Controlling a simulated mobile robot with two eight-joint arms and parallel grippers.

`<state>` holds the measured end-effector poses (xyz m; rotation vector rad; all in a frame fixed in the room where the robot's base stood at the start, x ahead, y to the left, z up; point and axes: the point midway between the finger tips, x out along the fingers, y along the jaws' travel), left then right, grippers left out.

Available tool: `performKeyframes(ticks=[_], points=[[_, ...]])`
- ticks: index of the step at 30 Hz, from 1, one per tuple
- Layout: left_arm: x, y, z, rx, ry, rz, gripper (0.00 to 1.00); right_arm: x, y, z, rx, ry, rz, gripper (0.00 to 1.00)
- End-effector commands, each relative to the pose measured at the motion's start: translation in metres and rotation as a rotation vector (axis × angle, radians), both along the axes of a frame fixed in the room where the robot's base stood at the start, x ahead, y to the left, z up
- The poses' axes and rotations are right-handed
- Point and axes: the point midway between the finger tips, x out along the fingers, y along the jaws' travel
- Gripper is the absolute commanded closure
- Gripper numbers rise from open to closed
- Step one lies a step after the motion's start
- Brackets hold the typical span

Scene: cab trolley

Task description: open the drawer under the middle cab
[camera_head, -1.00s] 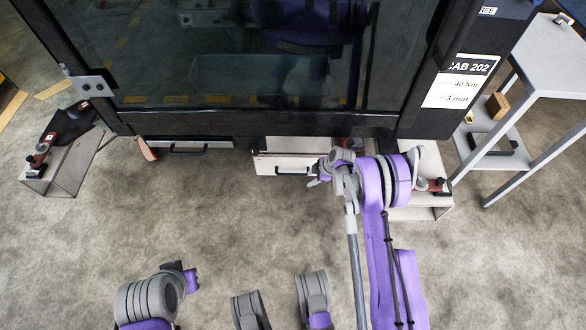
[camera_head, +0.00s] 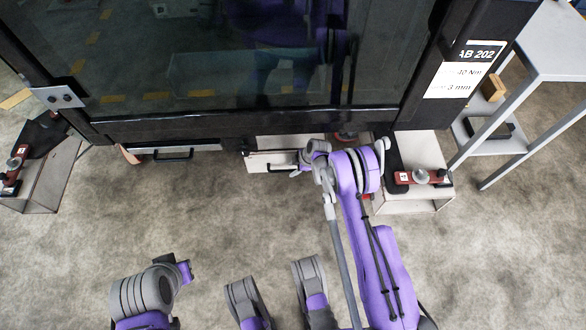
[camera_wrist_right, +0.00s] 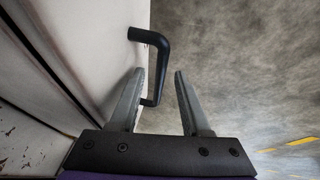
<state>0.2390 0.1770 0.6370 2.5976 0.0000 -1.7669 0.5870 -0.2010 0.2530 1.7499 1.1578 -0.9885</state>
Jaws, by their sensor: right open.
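The cab (camera_head: 240,75) is large and dark with a glass front, labelled CAB 202. Below its front edge, a pale drawer (camera_head: 256,161) with a black handle (camera_head: 280,168) stands out a little from under the cab. My right gripper (camera_head: 299,171) is at the right end of this handle. In the right wrist view, the open right gripper (camera_wrist_right: 158,73) has the black handle (camera_wrist_right: 160,62) between its fingers. One finger is on the drawer-front side, the other outside; contact cannot be told. My left gripper is not visible; only arm parts show at lower left.
A second black-handled drawer (camera_head: 174,155) is further left. Pale boxes (camera_head: 415,156) with red tools stand at the right and far left. A grey shelf trolley (camera_head: 545,70) stands at right. The floor in front is clear.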

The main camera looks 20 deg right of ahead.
Motion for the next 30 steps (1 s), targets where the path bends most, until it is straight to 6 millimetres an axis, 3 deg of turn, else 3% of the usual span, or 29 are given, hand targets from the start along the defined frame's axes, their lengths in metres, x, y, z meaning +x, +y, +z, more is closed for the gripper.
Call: performKeyframes(ticks=[8, 16, 30], points=[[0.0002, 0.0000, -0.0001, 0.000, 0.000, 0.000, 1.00, 0.0005, 0.0006, -0.0016, 0.000, 0.000, 0.000, 0.53], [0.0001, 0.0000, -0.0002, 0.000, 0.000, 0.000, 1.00, 0.0004, 0.0005, -0.0016, 0.000, 0.000, 0.000, 1.00], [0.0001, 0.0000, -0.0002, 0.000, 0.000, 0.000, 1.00, 0.0004, 0.0003, -0.0014, 0.000, 0.000, 0.000, 1.00]])
